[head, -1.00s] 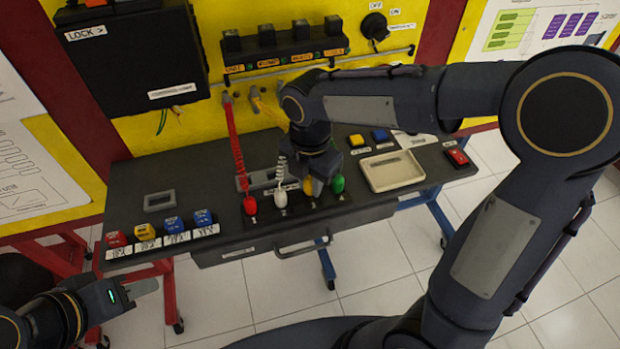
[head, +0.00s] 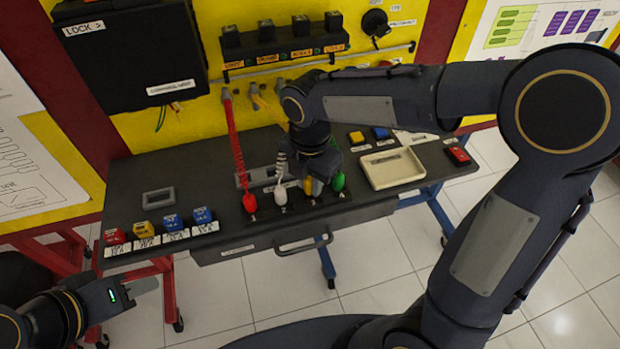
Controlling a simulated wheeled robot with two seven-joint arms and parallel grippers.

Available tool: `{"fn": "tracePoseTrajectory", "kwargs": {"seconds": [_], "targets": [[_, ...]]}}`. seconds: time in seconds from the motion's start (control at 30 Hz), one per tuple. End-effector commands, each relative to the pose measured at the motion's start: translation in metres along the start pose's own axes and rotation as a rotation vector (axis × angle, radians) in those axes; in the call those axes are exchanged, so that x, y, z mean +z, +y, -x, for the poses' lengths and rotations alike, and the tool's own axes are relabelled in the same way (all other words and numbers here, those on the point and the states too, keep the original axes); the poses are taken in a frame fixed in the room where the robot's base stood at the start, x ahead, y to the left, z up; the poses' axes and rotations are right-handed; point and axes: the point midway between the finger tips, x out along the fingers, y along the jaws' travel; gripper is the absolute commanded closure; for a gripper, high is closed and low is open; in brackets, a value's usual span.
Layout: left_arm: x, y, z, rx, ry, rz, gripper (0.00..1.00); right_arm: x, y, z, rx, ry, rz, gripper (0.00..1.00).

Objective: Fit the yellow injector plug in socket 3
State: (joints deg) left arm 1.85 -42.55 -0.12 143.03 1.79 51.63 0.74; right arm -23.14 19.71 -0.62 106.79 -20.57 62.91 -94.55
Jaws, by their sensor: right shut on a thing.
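The yellow injector plug (head: 308,187) is in the right gripper (head: 312,180), which is shut on it and points down from above. It is third from the left in a row on a black strip (head: 300,208) at the bench's front, between the white plug (head: 281,195) and the green plug (head: 338,182). The red plug (head: 249,203) is at the row's left end. The gripper hides the yellow plug's upper part. I cannot tell whether the plug is seated in socket 3. My left gripper (head: 143,287) is low at the left, away from the bench; its finger gap is unclear.
The dark bench (head: 130,195) carries a cream tray (head: 392,183) right of the row. Red, yellow and blue blocks (head: 172,223) sit at its left front. A red cable (head: 236,150) hangs from the yellow wall to the red plug. Bench space at back left is free.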

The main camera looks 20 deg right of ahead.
Motion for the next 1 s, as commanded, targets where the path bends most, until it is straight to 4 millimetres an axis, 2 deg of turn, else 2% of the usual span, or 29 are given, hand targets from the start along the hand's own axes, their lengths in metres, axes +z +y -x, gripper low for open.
{"fn": "tracePoseTrajectory", "kwargs": {"seconds": [0.57, 0.6, 0.63, 1.0], "targets": [[0.0027, -0.0024, -0.0053, 0.000, 0.000, 0.000, 0.64, -0.0001, -0.0001, -0.0094, -0.001, 0.000, 0.000, 1.00], [0.0024, -0.0021, -0.0047, 0.000, 0.000, 0.000, 0.64, -0.0001, -0.0001, -0.0085, 0.000, 0.000, 0.000, 0.73], [0.0023, -0.0021, -0.0046, 0.000, 0.000, 0.000, 0.64, 0.0000, -0.0001, -0.0085, 0.000, 0.000, 0.000, 0.69], [0.0010, -0.0009, -0.0019, 0.000, 0.000, 0.000, 0.64, 0.0000, 0.0000, -0.0048, 0.000, 0.000, 0.000, 0.68]]}}
